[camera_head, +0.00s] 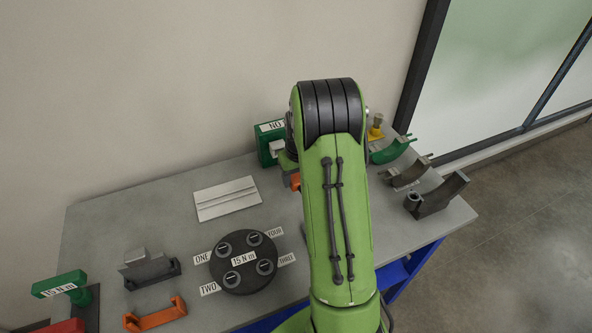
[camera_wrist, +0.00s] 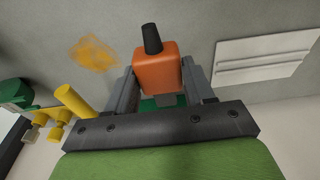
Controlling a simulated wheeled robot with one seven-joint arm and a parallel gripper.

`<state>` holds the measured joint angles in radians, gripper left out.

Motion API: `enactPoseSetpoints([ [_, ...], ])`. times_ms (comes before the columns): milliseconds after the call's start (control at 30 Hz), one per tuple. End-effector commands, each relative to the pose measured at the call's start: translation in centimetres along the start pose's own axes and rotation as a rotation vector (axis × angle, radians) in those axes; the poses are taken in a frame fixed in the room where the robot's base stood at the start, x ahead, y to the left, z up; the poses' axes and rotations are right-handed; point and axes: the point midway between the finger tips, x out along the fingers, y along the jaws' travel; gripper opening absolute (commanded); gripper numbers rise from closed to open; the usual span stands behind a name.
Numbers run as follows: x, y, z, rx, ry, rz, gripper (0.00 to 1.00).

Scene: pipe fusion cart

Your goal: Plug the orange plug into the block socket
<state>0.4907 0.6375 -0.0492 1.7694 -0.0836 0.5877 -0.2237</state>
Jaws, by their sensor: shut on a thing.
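The orange plug (camera_wrist: 157,71), with a black cable stub (camera_wrist: 151,39), sits between the two grey fingers of my gripper (camera_wrist: 160,82) in the wrist view. My gripper is shut on it. A bit of the plug's orange (camera_head: 295,181) shows beside my arm in the head view. The green block (camera_head: 265,149) with a partly hidden label stands at the back of the table, just left of my arm. A strip of green (camera_wrist: 148,104) shows behind the plug in the wrist view. The socket opening is hidden, so I cannot tell whether plug and block touch.
A white ridged plate (camera_head: 226,198) lies left of my arm. A black round disc (camera_head: 243,263) with numbered labels is in front of it. Curved green (camera_head: 391,150) and grey (camera_head: 436,195) holders stand to the right. An orange bracket (camera_head: 155,315) lies front left.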

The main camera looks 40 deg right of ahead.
Motion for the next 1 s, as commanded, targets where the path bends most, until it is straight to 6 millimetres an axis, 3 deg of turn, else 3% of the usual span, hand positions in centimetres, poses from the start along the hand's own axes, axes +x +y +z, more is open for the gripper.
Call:
enactPoseSetpoints([
  [233,0.0,0.0,-0.1,0.000,0.000,0.000,0.20],
  [700,0.6,0.0,-4.8,0.000,-0.001,0.000,0.20],
  [1000,0.8,0.0,-5.6,0.001,0.000,0.000,0.20],
])
